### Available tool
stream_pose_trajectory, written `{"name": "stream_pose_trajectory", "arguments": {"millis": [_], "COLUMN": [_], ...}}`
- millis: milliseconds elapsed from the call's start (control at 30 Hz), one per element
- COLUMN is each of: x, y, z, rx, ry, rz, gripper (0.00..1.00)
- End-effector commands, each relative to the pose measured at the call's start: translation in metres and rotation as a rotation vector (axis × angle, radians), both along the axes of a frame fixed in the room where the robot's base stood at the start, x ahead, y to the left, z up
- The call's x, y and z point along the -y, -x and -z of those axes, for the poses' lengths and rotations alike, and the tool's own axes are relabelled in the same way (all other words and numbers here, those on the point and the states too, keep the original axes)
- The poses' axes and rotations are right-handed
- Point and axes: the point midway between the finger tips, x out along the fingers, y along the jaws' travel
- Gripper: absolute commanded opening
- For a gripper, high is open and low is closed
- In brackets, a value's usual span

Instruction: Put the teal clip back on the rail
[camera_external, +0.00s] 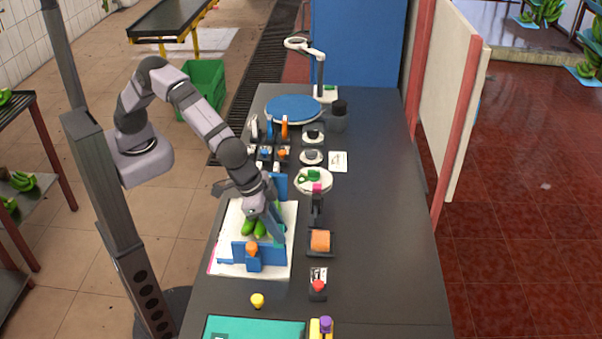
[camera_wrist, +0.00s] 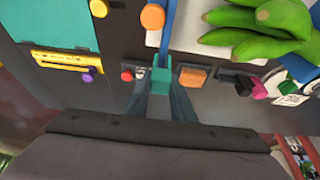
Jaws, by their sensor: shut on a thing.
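In the wrist view the teal clip (camera_wrist: 160,79) sits between the fingertips of my gripper (camera_wrist: 160,92), which is shut on it. A narrow blue bar (camera_wrist: 168,40), seemingly the rail or part of its stand, runs up from just above the clip; I cannot tell whether they touch. In the external view my gripper (camera_external: 272,224) is low over the blue stand (camera_external: 270,256) on a white board (camera_external: 225,247). The arm and fingers hide most of the clip and rail there. Green bananas (camera_external: 254,229) are beside my gripper, and also at upper right in the wrist view (camera_wrist: 260,30).
An orange knob (camera_external: 252,249) is on the stand's front. An orange block (camera_external: 320,240) and a red button (camera_external: 318,286) are to the right. A yellow knob (camera_external: 257,299) and teal mat (camera_external: 250,329) are nearer the front. The table's right side is clear.

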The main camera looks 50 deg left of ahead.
Motion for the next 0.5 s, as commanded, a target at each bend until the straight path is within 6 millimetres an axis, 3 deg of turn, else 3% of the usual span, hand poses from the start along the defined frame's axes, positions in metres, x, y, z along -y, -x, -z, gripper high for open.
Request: {"name": "stream_pose_trajectory", "arguments": {"millis": [300, 500], "x": [0.001, 0.0], "y": [0.0, 0.0], "z": [-0.049, -0.062], "rx": [0.0, -0.001], "ry": [0.004, 0.001], "rz": [0.001, 0.0], "gripper": [0.02, 0.02]}}
